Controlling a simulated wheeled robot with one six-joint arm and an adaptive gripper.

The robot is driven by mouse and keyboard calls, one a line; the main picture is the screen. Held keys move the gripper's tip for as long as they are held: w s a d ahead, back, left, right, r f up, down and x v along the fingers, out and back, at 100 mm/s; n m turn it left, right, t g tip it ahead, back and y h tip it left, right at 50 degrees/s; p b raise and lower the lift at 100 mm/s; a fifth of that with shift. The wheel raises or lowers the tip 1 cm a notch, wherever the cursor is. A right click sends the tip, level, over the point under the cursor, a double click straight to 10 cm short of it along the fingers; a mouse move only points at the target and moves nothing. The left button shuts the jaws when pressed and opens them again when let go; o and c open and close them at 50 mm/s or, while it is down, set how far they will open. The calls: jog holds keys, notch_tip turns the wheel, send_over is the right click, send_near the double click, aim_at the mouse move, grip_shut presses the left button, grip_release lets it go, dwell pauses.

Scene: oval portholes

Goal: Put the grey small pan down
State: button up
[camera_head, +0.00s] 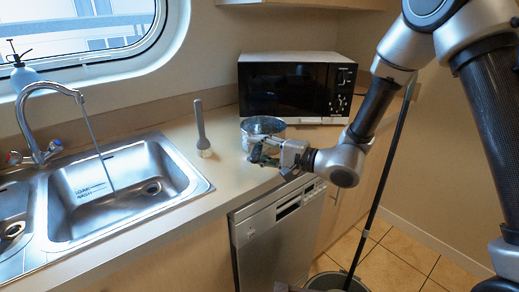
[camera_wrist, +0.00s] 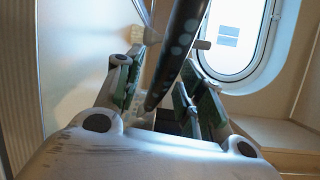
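The grey small pan (camera_head: 263,127), a round metal pan, is at the counter in front of the microwave. I cannot tell whether its base touches the counter. My gripper (camera_head: 264,157) is at the pan's near side, by the counter's front edge. In the wrist view my gripper (camera_wrist: 160,90) has its green-padded fingers on both sides of a dark bar (camera_wrist: 176,50), which looks like the pan's handle. The fingers are drawn in close to it and appear shut on it. The pan's bowl is not visible in the wrist view.
A microwave (camera_head: 295,87) stands behind the pan. A grey upright utensil (camera_head: 201,125) with a pale base stands to the left, beside the sink (camera_head: 120,190). Counter (camera_head: 222,160) between the utensil and pan is clear. A dishwasher (camera_head: 275,240) is below.

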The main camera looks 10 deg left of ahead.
jog(key=shift+r, duration=0.2)
jog(key=f+v, duration=0.1)
jog(key=v, duration=1.1)
jog(key=shift+r, duration=0.4)
jog(key=s+d+r+n+g+h, duration=0.25)
jog(key=s+d+g, duration=0.2)
jog(key=s, duration=0.35)
jog(key=s+d+r+n+g+h, duration=0.2)
jog(key=s+d+r+n+g, duration=0.15)
jog(key=s+d, duration=0.3)
jog(key=s+d+r+t+h, duration=0.1)
jog(key=d+t+h, duration=0.1)
jog(key=d, duration=0.6)
jog(key=s+d+r+t+h, duration=0.1)
jog(key=d+r+t+h, duration=0.1)
jog(key=d+h, duration=0.3)
jog(key=s+d+r+t+h, duration=0.1)
jog(key=d+h, duration=0.3)
jog(key=d, duration=0.9)
jog(key=shift+d+r+t, duration=0.2)
jog(key=shift+r+t, duration=0.55)
jog(key=shift+t, duration=0.15)
